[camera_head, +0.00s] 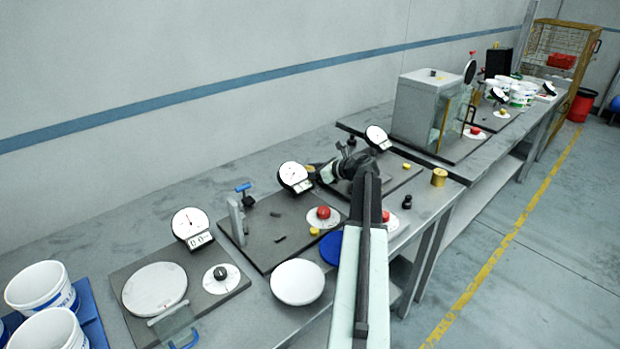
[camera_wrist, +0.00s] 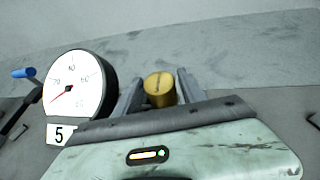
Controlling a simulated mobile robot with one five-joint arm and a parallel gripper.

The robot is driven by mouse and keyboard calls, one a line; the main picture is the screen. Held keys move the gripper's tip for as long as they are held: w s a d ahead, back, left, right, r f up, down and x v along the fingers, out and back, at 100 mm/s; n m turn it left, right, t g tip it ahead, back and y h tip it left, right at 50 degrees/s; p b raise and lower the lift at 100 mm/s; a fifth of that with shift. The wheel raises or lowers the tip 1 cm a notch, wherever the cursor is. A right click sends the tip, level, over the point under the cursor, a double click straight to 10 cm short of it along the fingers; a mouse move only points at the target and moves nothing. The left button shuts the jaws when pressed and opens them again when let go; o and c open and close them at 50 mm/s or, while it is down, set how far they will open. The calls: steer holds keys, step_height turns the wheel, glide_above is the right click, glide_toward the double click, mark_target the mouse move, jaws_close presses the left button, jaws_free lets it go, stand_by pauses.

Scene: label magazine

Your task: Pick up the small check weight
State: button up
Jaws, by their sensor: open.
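A small brass cylinder, which looks like the check weight (camera_wrist: 160,88), stands between the spread fingers of my gripper (camera_wrist: 161,78) in the wrist view. A gap shows on its right side; its lower part is hidden behind my gripper's body. In the head view a bit of brass (camera_head: 311,168) shows just left of my gripper (camera_head: 322,174), beside a round dial. My gripper is open. A bigger brass cylinder (camera_head: 439,177) stands apart on the bench to the right.
A dial (camera_wrist: 74,84) with a number 5 plate stands close left of my gripper in the wrist view. A blue-handled lever (camera_wrist: 24,73) is farther left. In the head view, red knobs (camera_head: 323,212) and a white disc (camera_head: 298,282) sit near my arm. Bare bench lies behind the weight.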

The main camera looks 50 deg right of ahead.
steer(key=shift+w, duration=0.15)
jaws_close()
steer(key=shift+r, duration=0.1)
